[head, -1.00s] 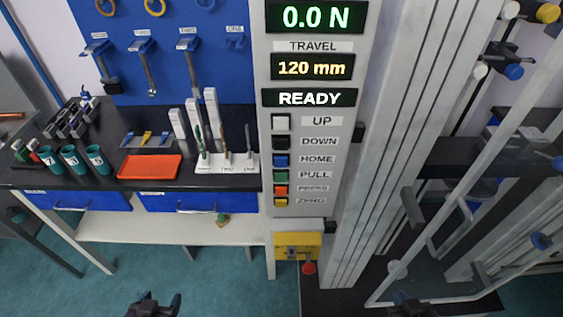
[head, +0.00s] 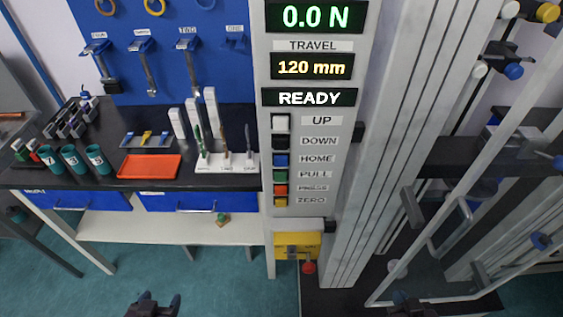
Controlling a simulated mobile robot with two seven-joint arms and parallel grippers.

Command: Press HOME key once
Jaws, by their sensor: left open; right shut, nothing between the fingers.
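The HOME key (head: 281,160) is a blue square button on the grey control panel (head: 345,150), with the label HOME to its right. It sits in a column below the white UP key (head: 281,122) and black DOWN key (head: 281,141), and above the green PULL key (head: 281,174). The panel's screens read 0.0 N, 120 mm and READY. My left gripper (head: 158,302) is open and empty at the bottom edge, well below and left of the panel. My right gripper (head: 408,302) is shut at the bottom edge, below and right of the keys. Neither touches the panel.
A black bench (head: 60,178) at left holds an orange tray (head: 150,167), teal cups (head: 98,160) and a white tool stand (head: 228,167). A yellow box with a red knob (head: 309,267) is below the keys. Metal columns and a frame stand at right.

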